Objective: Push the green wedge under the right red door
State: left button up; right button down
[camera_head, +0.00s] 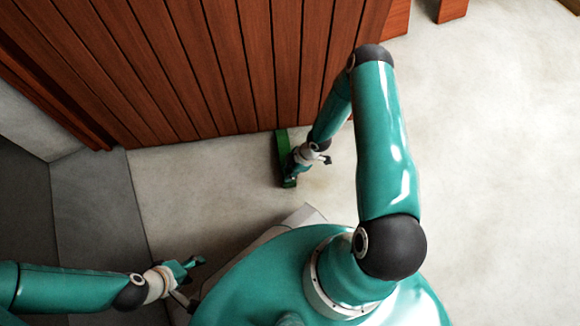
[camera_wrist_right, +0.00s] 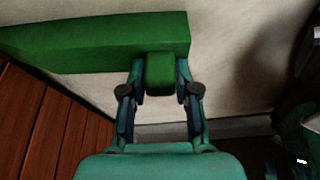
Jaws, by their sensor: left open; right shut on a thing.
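The green wedge (camera_head: 282,145) lies on the pale floor, its far end at the bottom edge of the large red plank door (camera_head: 220,70). I cannot tell whether its tip is under the door. My right gripper (camera_head: 291,174) is at the wedge's near end. In the right wrist view its fingers are shut on a green block-shaped grip (camera_wrist_right: 160,72) of the wedge, whose long body (camera_wrist_right: 95,42) stretches left. Red planks (camera_wrist_right: 60,130) show at lower left there. My left gripper (camera_head: 192,271) is open and empty, low at the left, away from door and wedge.
A grey wall (camera_head: 40,125) and dark grey floor panels (camera_head: 90,200) stand at the left. The pale floor (camera_head: 480,150) on the right is clear.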

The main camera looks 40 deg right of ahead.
jog(key=shift+w+d+f, duration=0.1)
jog(key=shift+w+d, duration=0.25)
jog(key=shift+w, duration=0.1)
dwell(0.8)
jog(key=shift+w+d, duration=0.25)
jog(key=shift+w, duration=0.15)
dwell(0.9)
jog(key=c, duration=0.8)
grip_release()
jog(key=shift+a, duration=0.1)
jog(key=shift+o, duration=0.2)
jog(key=shift+s, duration=0.1)
jog(key=v, duration=1.1)
jog(key=shift+r, duration=0.4)
